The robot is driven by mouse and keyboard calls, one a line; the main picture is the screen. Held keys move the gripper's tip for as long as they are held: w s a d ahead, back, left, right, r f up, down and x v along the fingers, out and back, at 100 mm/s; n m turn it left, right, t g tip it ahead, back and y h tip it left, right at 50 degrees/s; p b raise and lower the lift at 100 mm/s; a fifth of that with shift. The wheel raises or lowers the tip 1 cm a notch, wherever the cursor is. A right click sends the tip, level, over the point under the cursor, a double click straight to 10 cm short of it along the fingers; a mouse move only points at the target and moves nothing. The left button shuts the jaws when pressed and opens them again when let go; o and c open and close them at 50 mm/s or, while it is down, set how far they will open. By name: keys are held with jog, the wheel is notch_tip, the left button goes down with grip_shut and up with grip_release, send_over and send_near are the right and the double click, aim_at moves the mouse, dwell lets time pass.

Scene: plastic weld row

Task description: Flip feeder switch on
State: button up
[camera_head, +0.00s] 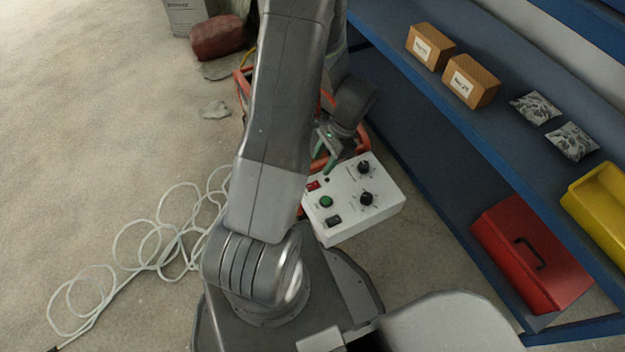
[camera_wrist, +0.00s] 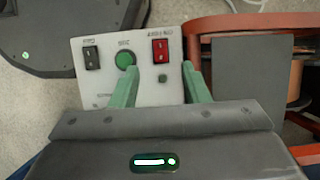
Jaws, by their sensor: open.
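The white control box (camera_head: 377,215) stands on the floor in the head view. It carries a red rocker switch (camera_head: 313,185), a green round button (camera_head: 326,202), a black rocker switch (camera_head: 333,221) and two black knobs. In the wrist view the black rocker (camera_wrist: 92,57) is at the left, the green button (camera_wrist: 125,61) beside it and the red rocker (camera_wrist: 160,50) at the right. The small labels are too blurred to read surely. Contact cannot be told.
An orange-red frame (camera_wrist: 213,28) with a grey plate stands right beside the box. A loose white cable (camera_head: 130,250) lies on the floor at left.

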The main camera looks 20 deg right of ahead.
aim_at(309, 186)
jog(key=b+x, duration=0.2)
jog(key=x, duration=0.7)
